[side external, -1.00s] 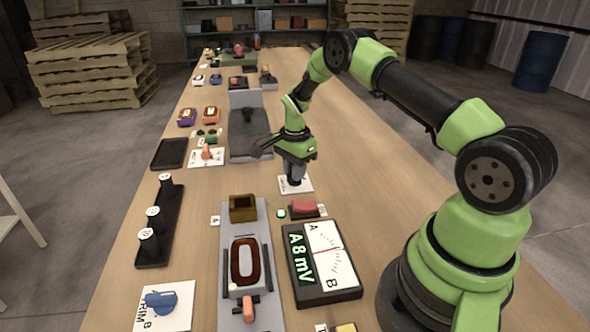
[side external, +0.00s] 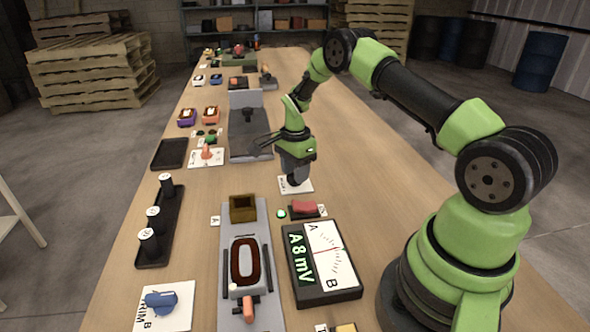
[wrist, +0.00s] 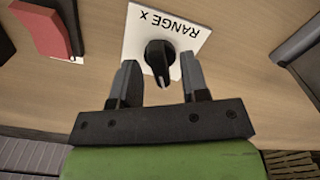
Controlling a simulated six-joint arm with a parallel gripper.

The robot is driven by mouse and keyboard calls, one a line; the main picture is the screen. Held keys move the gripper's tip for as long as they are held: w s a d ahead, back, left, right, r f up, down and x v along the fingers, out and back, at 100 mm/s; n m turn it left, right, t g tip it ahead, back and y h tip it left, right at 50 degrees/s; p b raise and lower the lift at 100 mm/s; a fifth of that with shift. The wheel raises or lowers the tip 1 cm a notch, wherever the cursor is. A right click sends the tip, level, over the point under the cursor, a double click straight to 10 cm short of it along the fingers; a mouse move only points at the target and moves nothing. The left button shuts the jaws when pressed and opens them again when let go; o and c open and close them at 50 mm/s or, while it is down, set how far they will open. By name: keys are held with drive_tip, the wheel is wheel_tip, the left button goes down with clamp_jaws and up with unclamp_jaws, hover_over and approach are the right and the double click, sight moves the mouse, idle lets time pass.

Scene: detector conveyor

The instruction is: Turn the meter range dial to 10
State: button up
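The range dial (wrist: 159,55) is a black knob with a pointed end, on a white card (wrist: 139,35) marked "RANGE x". The card also shows in the side external view (side external: 307,187). My gripper (wrist: 161,75) is open, with one finger on each side of the dial's near end. Gaps show between the fingers and the knob in the wrist view. In the side external view, my gripper (side external: 294,177) is low over the card and hides the dial. No scale numbers are readable. The meter (side external: 325,293) shows "A 8mV" on a green display beside a needle scale marked A and B.
A red block on a dark base (side external: 305,206) is close to the card, with a green light (side external: 281,213) beside it. The grey conveyor (side external: 229,292) carries a dark red-rimmed item. A grey stand (side external: 248,140) is left of my gripper. The table right of the card is clear.

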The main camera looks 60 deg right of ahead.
wheel_tip(320, 180, up, 10)
idle(0.6)
drive_tip(key=s+a+r+n+t, duration=0.25)
drive_tip(key=a+r+n, duration=0.2)
drive_tip(key=r, duration=0.35)
drive_tip(key=s+a+r+n+t, duration=0.1)
drive_tip(key=s+a+r+n, duration=0.25)
drive_tip(key=a+r, duration=0.35)
drive_tip(key=s+a+r+n+t+y, duration=0.1)
drive_tip(key=s+a+r+n+t, duration=0.1)
drive_tip(key=s, duration=0.6)
drive_tip(key=s+a+r+n+t+y, duration=0.1)
drive_tip(key=s+a+r+n, duration=0.1)
drive_tip(key=s+a+n, duration=0.3)
drive_tip(key=s+n, duration=0.2)
drive_tip(key=s, duration=0.1)
drive_tip(key=shift+s+t, duration=0.35)
drive_tip(key=shift+s, duration=0.05)
